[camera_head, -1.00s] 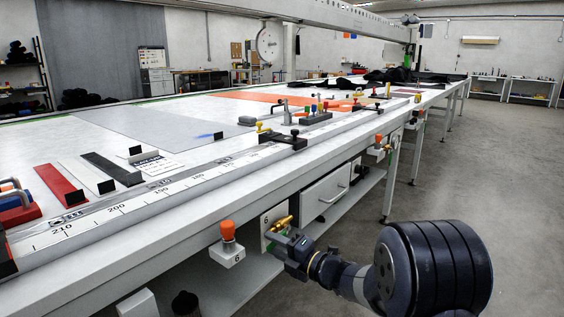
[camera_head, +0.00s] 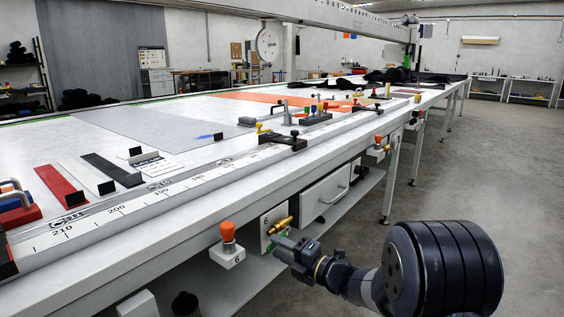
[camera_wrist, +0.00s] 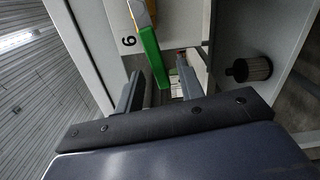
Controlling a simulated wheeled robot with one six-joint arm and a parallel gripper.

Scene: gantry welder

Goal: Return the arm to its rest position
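My gripper (camera_head: 284,245) is beside the table's front side, just below a brass valve fitting (camera_head: 280,226) on the white panel marked 6.
An orange knob on a white block (camera_head: 227,240) sits left of the valve on the table edge (camera_head: 180,240). A drawer (camera_head: 324,193) is behind it to the right. A dark cylinder (camera_wrist: 249,69) stands on the lower shelf. The grey floor (camera_head: 470,190) at right is clear.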

